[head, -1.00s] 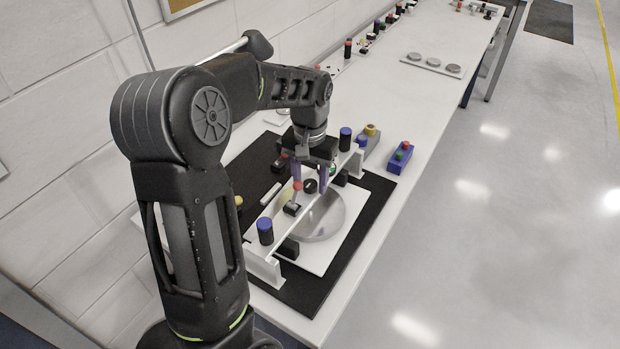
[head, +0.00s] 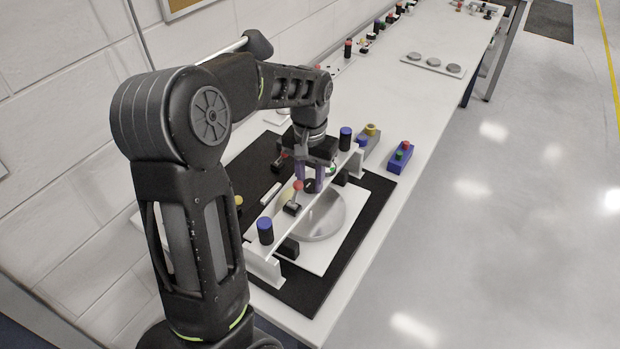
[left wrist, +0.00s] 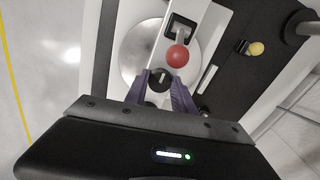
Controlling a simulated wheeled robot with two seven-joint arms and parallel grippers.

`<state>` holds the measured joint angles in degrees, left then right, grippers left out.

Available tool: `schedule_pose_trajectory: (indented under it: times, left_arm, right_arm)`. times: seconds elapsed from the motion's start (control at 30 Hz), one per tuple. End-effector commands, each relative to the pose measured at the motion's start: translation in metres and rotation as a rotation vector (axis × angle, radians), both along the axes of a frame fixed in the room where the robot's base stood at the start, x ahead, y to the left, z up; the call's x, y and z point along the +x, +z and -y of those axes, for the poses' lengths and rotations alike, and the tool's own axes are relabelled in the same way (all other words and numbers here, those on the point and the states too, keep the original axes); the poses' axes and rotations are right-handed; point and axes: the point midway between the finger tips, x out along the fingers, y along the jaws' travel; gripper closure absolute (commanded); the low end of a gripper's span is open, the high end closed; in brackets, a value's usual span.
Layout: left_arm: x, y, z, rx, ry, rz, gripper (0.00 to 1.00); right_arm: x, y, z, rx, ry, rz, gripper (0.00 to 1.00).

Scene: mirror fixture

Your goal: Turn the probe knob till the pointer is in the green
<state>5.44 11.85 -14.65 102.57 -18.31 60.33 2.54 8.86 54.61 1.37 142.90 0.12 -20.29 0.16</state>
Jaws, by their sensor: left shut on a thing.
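My left gripper (head: 312,182) reaches down over the fixture's white crossbar, its purple fingers shut on a black round knob (left wrist: 160,79). In the left wrist view the knob sits between the fingertips and shows a pale mark on its top. In the head view the knob is mostly hidden by the fingers. A small green patch (head: 332,169) shows just behind the fingers in the head view. I cannot make out a pointer or where it stands. My right gripper is in neither view.
A red-ball lever (head: 297,186) stands close beside the fingers. A round silver mirror (head: 325,222) lies below the bar. Blue-capped posts (head: 265,230) (head: 345,138) stand near the bar's ends. A blue button box (head: 400,156) is at the right; the table beyond is largely clear.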

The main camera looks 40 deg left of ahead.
Motion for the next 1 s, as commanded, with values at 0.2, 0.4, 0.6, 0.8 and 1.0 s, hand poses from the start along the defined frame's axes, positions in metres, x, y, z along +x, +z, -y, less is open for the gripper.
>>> schedule_pose_trajectory:
  times: [0.2,0.4,0.6,0.8,1.0]
  left_arm:
    - [0.0002,0.0001,-0.0005,0.000,-0.084,0.001,1.00]
    - [0.0003,0.0001,-0.0006,0.000,-0.222,0.001,1.00]
    - [0.0003,0.0000,-0.0013,0.001,-0.395,0.001,1.00]
    - [0.0006,0.0003,-0.0013,0.001,-0.573,0.002,1.00]
    - [0.0005,0.0003,-0.0020,0.002,-0.712,0.001,1.00]
  right_arm:
    - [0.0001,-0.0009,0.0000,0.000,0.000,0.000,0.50]
    - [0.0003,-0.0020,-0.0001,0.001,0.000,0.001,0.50]
    - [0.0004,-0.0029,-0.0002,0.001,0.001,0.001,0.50]
    - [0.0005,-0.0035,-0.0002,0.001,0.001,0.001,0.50]
    - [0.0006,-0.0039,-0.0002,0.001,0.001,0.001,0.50]
